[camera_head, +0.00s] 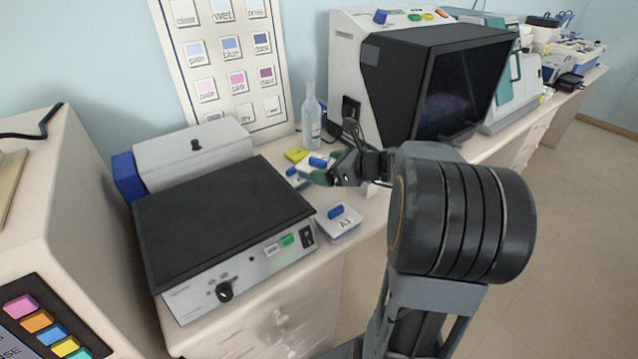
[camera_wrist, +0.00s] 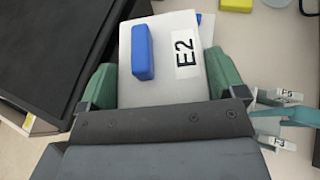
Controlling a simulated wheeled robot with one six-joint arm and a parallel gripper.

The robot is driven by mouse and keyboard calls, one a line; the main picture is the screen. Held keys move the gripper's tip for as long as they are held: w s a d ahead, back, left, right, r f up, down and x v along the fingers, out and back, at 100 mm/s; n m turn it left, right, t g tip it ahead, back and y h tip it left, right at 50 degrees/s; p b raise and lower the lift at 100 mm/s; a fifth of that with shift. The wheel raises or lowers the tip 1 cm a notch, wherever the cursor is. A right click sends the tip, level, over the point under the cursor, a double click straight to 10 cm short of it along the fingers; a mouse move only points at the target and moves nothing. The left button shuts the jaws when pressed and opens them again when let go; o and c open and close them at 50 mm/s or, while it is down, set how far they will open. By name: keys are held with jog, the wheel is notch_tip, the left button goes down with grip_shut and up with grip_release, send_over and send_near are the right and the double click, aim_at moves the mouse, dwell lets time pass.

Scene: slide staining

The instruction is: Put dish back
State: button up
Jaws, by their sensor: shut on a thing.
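A pale square dish (camera_wrist: 185,88) with a blue handle and the label E2 sits between the green fingertips of my gripper (camera_wrist: 164,80), which is shut on it. In the head view the gripper (camera_head: 326,174) is over the counter, right of the black-topped hotplate, and the dish (camera_head: 311,165) is partly hidden by the fingers. Part of another pale and blue item (camera_wrist: 207,28) shows behind the dish in the wrist view. I cannot tell whether the held dish touches the surface below.
A dish labelled A3 (camera_head: 338,224) stands near the counter's front edge, beside the hotplate (camera_head: 222,208). A yellow block (camera_head: 297,155) and a clear bottle (camera_head: 311,118) are behind. The black-screened machine (camera_head: 440,85) is at right. Small labelled pieces (camera_wrist: 278,97) lie right of my gripper.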

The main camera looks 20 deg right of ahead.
jog(key=w+f, duration=0.3)
jog(key=shift+a+f, duration=0.3)
jog(key=shift+f, duration=0.05)
jog(key=f, duration=0.3)
jog(key=shift+w+a+b, duration=0.1)
jog(key=shift+w+b, duration=0.25)
jog(key=shift+f, duration=0.45)
jog(key=o, duration=0.8)
jog(key=shift+o, duration=0.2)
jog(key=shift+s, duration=0.15)
